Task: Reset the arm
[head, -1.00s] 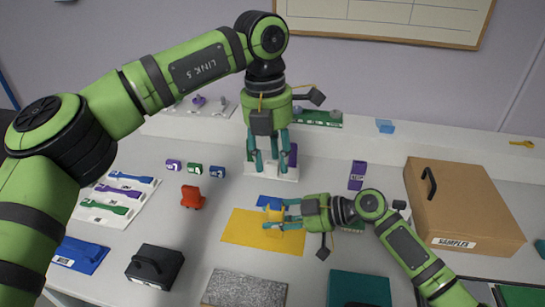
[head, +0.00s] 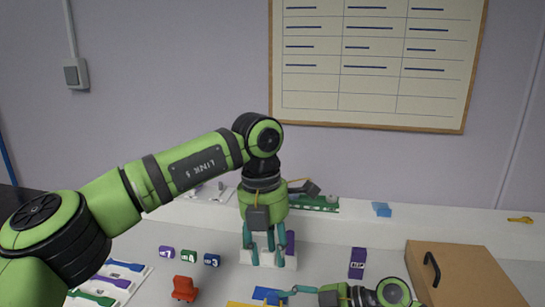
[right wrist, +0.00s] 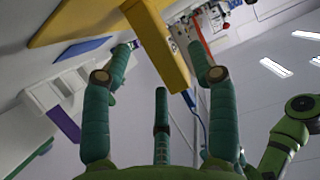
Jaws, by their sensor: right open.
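My left gripper (head: 264,250) points straight down at the middle of the table, its fingers apart around or above a small white stand (head: 246,257). A purple piece (head: 290,242) stands beside its fingers. I cannot tell whether the fingers touch anything. My right gripper (head: 287,296) is at the bottom edge of the head view, partly cut off, beside a blue piece (head: 263,293). In the right wrist view its fingers (right wrist: 165,75) are spread, with a yellow block (right wrist: 160,40) showing between and beyond them. Contact with the block cannot be seen.
A cardboard box (head: 465,277) with a black handle stands at the right. A red item (head: 185,289), small purple, green and blue blocks (head: 188,256), and a white rack (head: 128,285) of coloured pieces are at the left. A purple block (head: 357,262) stands right of centre. A whiteboard (head: 378,60) hangs behind.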

